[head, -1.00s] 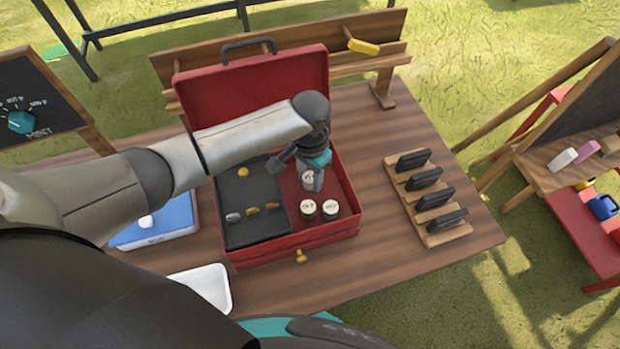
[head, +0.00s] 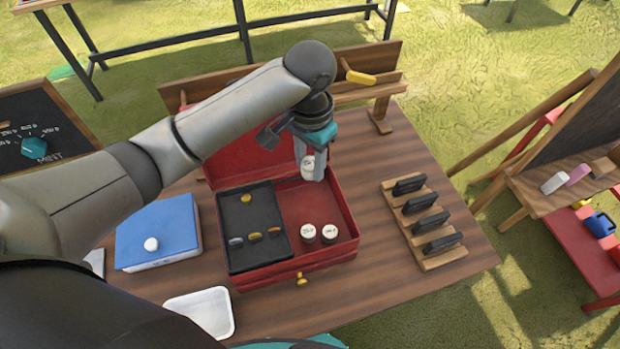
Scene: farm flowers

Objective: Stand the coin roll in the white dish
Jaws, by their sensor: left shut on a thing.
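My left gripper (head: 313,168) is shut on a white coin roll (head: 307,163), held upright above the red cash box (head: 345,215). The fingers partly hide the roll. Two other white coin rolls stand in the box's right compartment, one (head: 308,233) beside the other (head: 329,233). The white dish (head: 205,313) is on the table at the front left of the box, and it looks empty. My right gripper is not in view.
A black tray with several coins (head: 262,252) fills the box's left side. A blue box with a white knob (head: 160,225) stands left of it. A wooden rack (head: 440,260) with several black items stands right. The open red lid (head: 240,165) is behind.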

